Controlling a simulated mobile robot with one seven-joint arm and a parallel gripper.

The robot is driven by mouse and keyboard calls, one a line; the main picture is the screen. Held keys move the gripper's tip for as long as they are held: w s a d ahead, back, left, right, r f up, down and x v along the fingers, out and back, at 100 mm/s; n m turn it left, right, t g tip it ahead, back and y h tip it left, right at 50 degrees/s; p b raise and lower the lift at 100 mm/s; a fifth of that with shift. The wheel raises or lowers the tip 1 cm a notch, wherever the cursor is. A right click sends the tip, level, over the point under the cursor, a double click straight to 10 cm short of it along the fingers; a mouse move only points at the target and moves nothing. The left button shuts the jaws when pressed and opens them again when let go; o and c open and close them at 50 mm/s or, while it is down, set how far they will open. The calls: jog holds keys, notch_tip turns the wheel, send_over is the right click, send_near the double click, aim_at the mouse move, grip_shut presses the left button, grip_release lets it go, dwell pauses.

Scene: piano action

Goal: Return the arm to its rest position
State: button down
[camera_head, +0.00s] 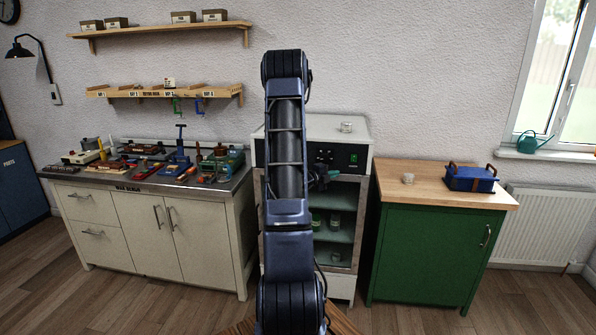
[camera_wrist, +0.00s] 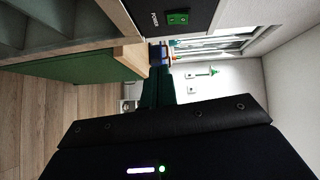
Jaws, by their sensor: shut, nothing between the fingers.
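My arm (camera_head: 289,150) stands upright in the middle of the head view, in front of the cabinet. My gripper (camera_wrist: 158,74) shows in the wrist view as dark green fingers close together, shut with nothing between them. In the head view the arm's own links hide most of the gripper; a dark part shows just right of the arm, in front of the cabinet.
The white cabinet (camera_head: 345,126) with an open, shelved front holds jars. Wall shelves (camera_head: 165,30) hang at upper left.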

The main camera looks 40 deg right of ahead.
jog(key=w+a+r+n+t+y, duration=0.3)
jog(key=w+a+r+n+t, duration=0.15)
jog(key=a, duration=0.35)
jog(key=w+a+r+n+t+y, duration=0.2)
jog(key=w+a+r+n+t, duration=0.25)
jog(key=w+a, duration=0.2)
jog(key=s+a+r+n+t+y, duration=0.1)
jog(key=a+r+n+y, duration=0.35)
jog(key=a, duration=0.55)
jog(key=s+a+r+n+t+y, duration=0.1)
jog(key=a+r+n+y, duration=0.3)
jog(key=a, duration=0.5)
jog(key=s+a+r+n+g+y, duration=0.2)
jog(key=s+a+n+y, duration=0.2)
jog(key=s+a+n, duration=0.9)
jog(key=s+a+n+g, duration=0.2)
jog(key=s+a, duration=0.1)
jog(key=s, duration=0.5)
jog(key=s+a+f+n+g, duration=0.1)
jog(key=s+a, duration=0.3)
jog(key=s, duration=0.5)
jog(key=shift+s+f+n+g, duration=0.15)
jog(key=shift+f+n+g, duration=0.1)
jog(key=shift+n+g, duration=0.5)
